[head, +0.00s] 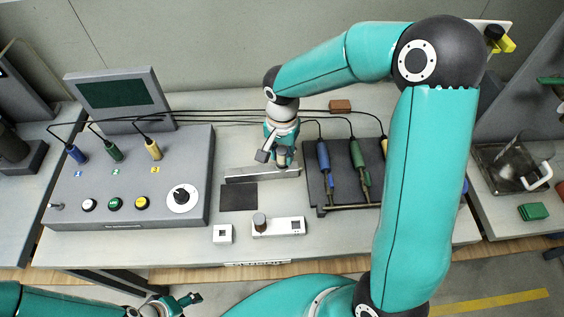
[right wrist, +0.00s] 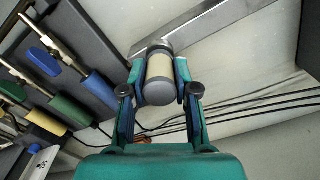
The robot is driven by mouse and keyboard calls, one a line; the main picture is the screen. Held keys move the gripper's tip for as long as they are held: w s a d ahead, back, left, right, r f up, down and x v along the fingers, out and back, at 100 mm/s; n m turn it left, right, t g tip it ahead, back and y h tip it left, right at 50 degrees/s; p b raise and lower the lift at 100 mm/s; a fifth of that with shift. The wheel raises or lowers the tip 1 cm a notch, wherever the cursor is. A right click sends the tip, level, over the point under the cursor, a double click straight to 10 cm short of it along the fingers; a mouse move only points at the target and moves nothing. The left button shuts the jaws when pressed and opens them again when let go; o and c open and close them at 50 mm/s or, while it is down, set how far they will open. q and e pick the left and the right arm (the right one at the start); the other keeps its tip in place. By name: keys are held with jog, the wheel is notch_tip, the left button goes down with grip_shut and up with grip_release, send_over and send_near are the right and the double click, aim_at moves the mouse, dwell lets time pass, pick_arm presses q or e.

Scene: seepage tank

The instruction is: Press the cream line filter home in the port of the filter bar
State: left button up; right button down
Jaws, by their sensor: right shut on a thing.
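The cream line filter (right wrist: 160,70), a cream cylinder with grey ends, is between the fingers of my right gripper (right wrist: 160,88) in the right wrist view. My right gripper (head: 281,160) is shut on it over the bench in the head view, where the fingers mostly hide the filter. The filter bar (head: 248,174) is a long silver metal bar right below the gripper; it also shows in the right wrist view (right wrist: 215,22). The filter's far end is at the bar. The port is hidden, so I cannot tell how deep the filter sits. My left gripper (head: 180,302) is at the bottom left, away from the bar.
A grey control panel (head: 85,195) with knobs stands left. A dark rack (head: 320,187) with blue, green and yellow handled probes stands close right of the bar. A dark mat (head: 239,197), white device (head: 290,226) and small white box (head: 222,234) lie in front. Black cables cross behind.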

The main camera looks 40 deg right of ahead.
aim_at(282, 149)
dwell(0.5)
jog(key=c, duration=0.8)
grip_release()
notch_tip(282, 149, up, 12)
jog(key=shift+f, duration=0.1)
